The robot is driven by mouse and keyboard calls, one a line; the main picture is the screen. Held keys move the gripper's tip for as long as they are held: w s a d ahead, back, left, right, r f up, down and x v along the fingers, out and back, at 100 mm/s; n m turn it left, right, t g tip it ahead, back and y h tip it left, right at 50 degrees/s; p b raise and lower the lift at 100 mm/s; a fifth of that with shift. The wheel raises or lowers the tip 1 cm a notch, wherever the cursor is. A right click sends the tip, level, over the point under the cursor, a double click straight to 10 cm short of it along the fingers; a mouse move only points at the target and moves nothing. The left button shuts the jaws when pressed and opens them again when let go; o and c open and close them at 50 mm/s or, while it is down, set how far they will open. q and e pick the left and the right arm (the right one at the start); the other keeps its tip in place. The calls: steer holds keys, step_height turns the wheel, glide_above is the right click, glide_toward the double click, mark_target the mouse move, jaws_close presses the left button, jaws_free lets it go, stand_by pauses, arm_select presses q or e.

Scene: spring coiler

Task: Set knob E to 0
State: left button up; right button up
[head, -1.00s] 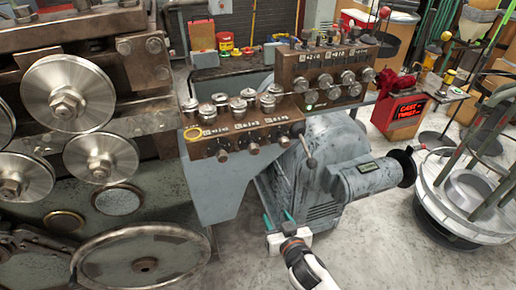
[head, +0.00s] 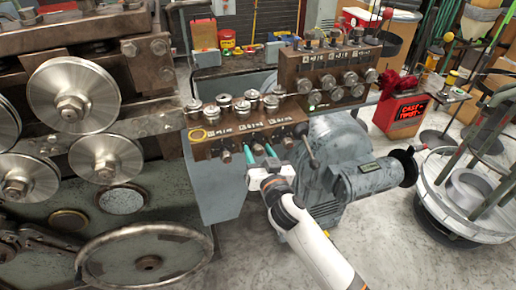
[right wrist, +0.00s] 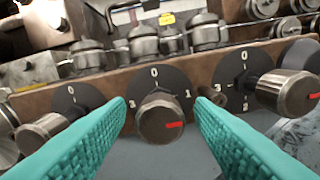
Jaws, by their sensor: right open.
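The brown control panel (head: 205,150) carries a row of three knobs on its front face; its letters are too small to read, so I cannot tell which is knob E. My right gripper (head: 259,152) is open at the middle knob. In the right wrist view its teal fingers (right wrist: 160,105) stand either side of the middle knob (right wrist: 160,122), apart from it. That knob's red mark points right, towards the 1 on its black dial; 0 is at the top. A left knob (right wrist: 42,135) and a right knob (right wrist: 288,93) flank it. My left gripper is out of view.
Several metal rollers (head: 222,101) stand on top of the panel. A second panel (head: 318,62) with more knobs is behind. Large steel wheels (head: 75,90) are at left.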

steer(key=shift+w+a, duration=0.2)
steer(key=shift+w, duration=0.4)
steer(key=c, duration=1)
